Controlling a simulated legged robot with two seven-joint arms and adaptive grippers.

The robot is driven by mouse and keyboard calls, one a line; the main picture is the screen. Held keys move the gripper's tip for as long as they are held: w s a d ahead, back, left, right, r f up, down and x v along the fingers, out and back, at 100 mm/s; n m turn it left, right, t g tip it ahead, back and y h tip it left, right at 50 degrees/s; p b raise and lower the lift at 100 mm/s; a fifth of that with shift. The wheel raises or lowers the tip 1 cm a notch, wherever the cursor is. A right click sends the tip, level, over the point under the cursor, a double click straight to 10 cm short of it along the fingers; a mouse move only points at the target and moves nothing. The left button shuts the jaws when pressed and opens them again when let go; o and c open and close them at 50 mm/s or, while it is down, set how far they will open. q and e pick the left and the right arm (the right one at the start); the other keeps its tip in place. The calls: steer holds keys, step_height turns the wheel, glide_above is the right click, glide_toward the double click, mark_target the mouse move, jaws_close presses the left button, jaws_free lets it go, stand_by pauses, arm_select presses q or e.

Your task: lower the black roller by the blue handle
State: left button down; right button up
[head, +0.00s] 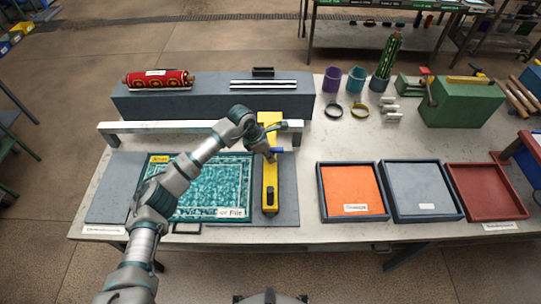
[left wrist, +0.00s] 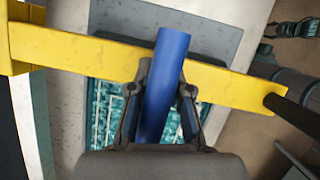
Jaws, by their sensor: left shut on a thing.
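The blue handle (left wrist: 165,85) stands between the two fingers of my left gripper (left wrist: 160,92) in the left wrist view, and the fingers are closed on it. In the head view the left gripper (head: 268,155) is over the yellow arm (head: 270,176), and a little of the blue handle (head: 278,150) shows beside it. The yellow arm also crosses the left wrist view (left wrist: 228,83). A dark rounded piece (head: 270,193) sits near the yellow arm's front end; I cannot tell whether it is the black roller. My right gripper is not in view.
A teal patterned rug (head: 215,185) lies on a grey board (head: 288,205) left of the yellow arm. A white rail (head: 170,127) runs behind it. A grey block (head: 205,104) carries a red roll (head: 158,79). An orange-bottomed tray (head: 320,190) stands to the right.

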arm_select(q)
steer(key=shift+s+a+f, duration=0.1)
steer(key=shift+f, duration=0.35)
steer(key=c, duration=1.3)
jaws_free()
steer(key=shift+f, duration=0.1)
steer(key=shift+o, duration=0.8)
steer(key=shift+w, duration=0.25)
steer(key=shift+r, duration=0.2)
steer(key=v, duration=1.1)
steer(key=shift+a+r, duration=0.2)
steer(key=shift+r, duration=0.1)
